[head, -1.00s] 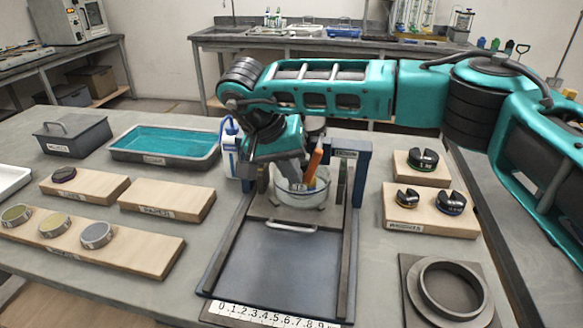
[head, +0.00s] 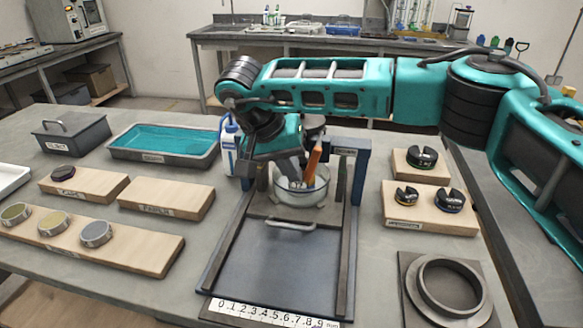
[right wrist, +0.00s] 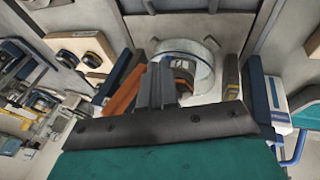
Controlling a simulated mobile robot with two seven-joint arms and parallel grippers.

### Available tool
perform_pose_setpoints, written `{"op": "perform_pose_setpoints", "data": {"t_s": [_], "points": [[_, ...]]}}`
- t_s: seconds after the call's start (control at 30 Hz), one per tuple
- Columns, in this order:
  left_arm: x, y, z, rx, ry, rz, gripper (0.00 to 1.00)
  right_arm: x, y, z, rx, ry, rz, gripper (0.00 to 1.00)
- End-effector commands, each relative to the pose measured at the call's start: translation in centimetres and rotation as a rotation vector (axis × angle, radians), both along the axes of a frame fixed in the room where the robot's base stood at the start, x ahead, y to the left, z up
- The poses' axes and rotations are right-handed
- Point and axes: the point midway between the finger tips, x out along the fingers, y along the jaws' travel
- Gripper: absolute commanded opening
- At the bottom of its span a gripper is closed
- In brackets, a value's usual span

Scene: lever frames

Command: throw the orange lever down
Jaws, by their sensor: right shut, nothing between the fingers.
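The orange lever (head: 314,163) stands tilted, close to upright, at the frame with blue posts. It also shows in the right wrist view (right wrist: 124,92), to the left of the fingers. My right gripper (head: 298,181) is shut and empty, pointing down over a round glass dish, just left of the lever in the head view. The shut fingers also show in the right wrist view (right wrist: 157,84). I cannot tell whether they touch the lever. The lever's lower end is hidden. My left gripper is not in view.
The glass dish (head: 306,197) sits between blue posts (head: 361,172), behind a flat tray with a handle (head: 290,224). Slotted weights on wooden blocks (head: 405,216) and a dark ring (head: 448,287) are at right. A teal basin (head: 165,141) and wooden boards are at left.

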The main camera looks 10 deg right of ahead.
Motion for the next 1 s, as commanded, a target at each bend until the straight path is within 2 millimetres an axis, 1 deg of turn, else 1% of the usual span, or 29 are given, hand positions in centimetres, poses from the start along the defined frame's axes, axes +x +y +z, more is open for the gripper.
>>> {"op": "perform_pose_setpoints", "data": {"t_s": [0.37, 0.47, 0.57, 0.9, 1.0], "points": [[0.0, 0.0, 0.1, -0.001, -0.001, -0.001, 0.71, 0.0, 0.0, 0.0, -0.002, 0.001, 0.0, 0.0], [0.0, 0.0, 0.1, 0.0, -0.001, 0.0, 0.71, -0.1, 0.3, 0.6, -0.002, 0.0, 0.001, 0.0], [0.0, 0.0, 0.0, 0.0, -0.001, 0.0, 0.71, -0.2, 0.8, 1.8, -0.002, -0.002, 0.001, 0.0], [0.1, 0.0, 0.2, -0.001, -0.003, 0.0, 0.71, -1.3, 3.8, 8.5, -0.001, -0.003, 0.001, 0.0], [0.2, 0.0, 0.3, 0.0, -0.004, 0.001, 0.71, -1.5, 4.4, 10.0, -0.002, -0.002, 0.001, 0.0]]}}
